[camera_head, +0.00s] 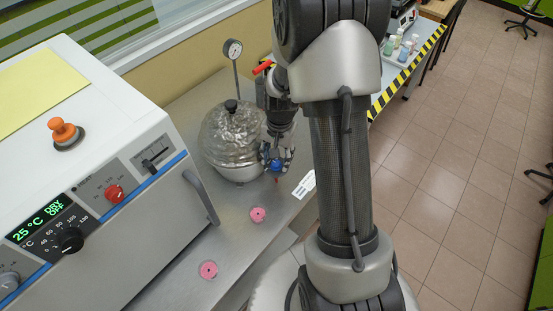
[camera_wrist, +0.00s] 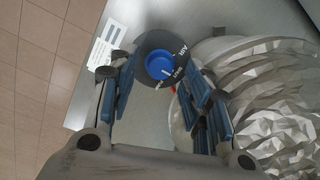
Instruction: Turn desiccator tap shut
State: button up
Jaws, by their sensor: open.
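The desiccator (camera_head: 228,135) is a round, faceted clear vessel with a black lid knob, standing on the grey bench. It also fills the right of the wrist view (camera_wrist: 265,95). Its tap is a blue round knob (camera_wrist: 159,64) with a pale pointer line, set on a black dial with white lettering. The tap (camera_head: 276,166) also shows small in the head view. My gripper (camera_wrist: 158,78) is open, with one blue-padded finger on each side of the tap. Contact between pads and knob cannot be told. A small red mark shows below the dial.
A white oven (camera_head: 100,180) with a side handle stands at left. A pressure gauge (camera_head: 233,50) rises behind the desiccator. Two pink round pieces (camera_head: 258,214) (camera_head: 208,269) lie on the bench in front. A white label (camera_wrist: 104,48) lies near the bench edge.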

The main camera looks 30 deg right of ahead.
jog(key=shift+s+d+r, duration=0.1)
jog(key=shift+s+r, duration=0.05)
jog(key=shift+r, duration=3.05)
jog(key=shift+r, duration=0.1)
notch_tip(320, 180, up, 6)
jog(key=n+t+b, duration=0.1)
jog(key=n, duration=0.1)
send_over(277, 163)
jog(key=s+a, duration=0.2)
jog(key=a, duration=0.1)
jog(key=s+a+r+n+t+b, duration=0.1)
jog(key=s+a+r+n, duration=0.1)
jog(key=s+a+r, duration=0.25)
jog(key=s+a+r+n+t+b, duration=0.1)
jog(key=s+a+r+n, duration=0.1)
jog(key=s, duration=0.4)
jog(key=s+a+r+n+t+b, duration=0.1)
jog(key=s+a+r+n+b, duration=0.1)
jog(key=s, duration=0.5)
jog(key=shift+a+r+n, duration=0.3)
jog(key=shift+a+n, duration=0.25)
jog(key=shift+n, duration=0.55)
